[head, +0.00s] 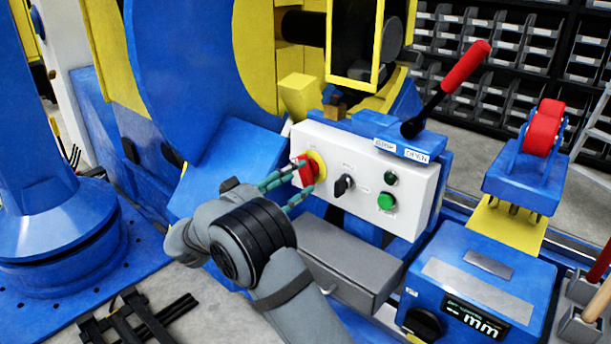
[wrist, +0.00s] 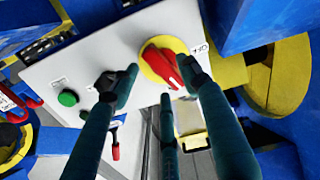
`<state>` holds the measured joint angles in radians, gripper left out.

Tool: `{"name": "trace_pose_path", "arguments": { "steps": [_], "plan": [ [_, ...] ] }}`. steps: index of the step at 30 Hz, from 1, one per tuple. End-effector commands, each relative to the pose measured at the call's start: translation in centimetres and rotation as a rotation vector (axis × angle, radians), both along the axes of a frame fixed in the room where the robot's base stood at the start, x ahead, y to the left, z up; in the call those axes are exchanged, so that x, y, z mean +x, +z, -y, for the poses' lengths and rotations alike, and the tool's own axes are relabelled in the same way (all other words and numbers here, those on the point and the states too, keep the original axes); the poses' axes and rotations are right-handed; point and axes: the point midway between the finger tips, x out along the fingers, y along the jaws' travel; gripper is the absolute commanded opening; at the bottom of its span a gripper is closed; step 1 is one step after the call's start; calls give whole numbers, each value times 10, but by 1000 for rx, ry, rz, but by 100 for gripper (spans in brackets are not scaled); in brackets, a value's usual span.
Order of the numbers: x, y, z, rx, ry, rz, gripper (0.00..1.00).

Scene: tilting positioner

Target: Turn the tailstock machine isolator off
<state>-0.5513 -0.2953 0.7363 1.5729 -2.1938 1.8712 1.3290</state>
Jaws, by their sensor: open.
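The tailstock machine isolator is a red rotary handle on a round yellow plate (head: 318,163), at the left end of a white control panel (head: 362,165). In the wrist view the red handle (wrist: 164,62) lies slanted across its yellow disc, with a partly visible OFF label at the disc's right. My gripper (head: 303,181) is in front of the isolator, its teal fingers open and on either side of the red handle. In the wrist view my gripper (wrist: 163,78) has fingertips spread around the handle; I cannot tell whether any touches it.
A black selector knob (head: 343,185) and green buttons (head: 386,201) sit right of the isolator. A red-handled lever (head: 450,85) rises above the panel. A grey box (head: 345,262) juts out below. A blue unit with a display (head: 480,290) stands at right.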

Motion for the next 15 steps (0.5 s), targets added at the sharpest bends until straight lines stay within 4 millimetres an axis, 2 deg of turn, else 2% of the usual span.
{"name": "trace_pose_path", "arguments": {
  "steps": [6, 15],
  "plan": [
    [24, -1, 20, -2, 0, -1, 46],
    [32, 0, 26, -2, 1, -2, 46]
  ]
}}
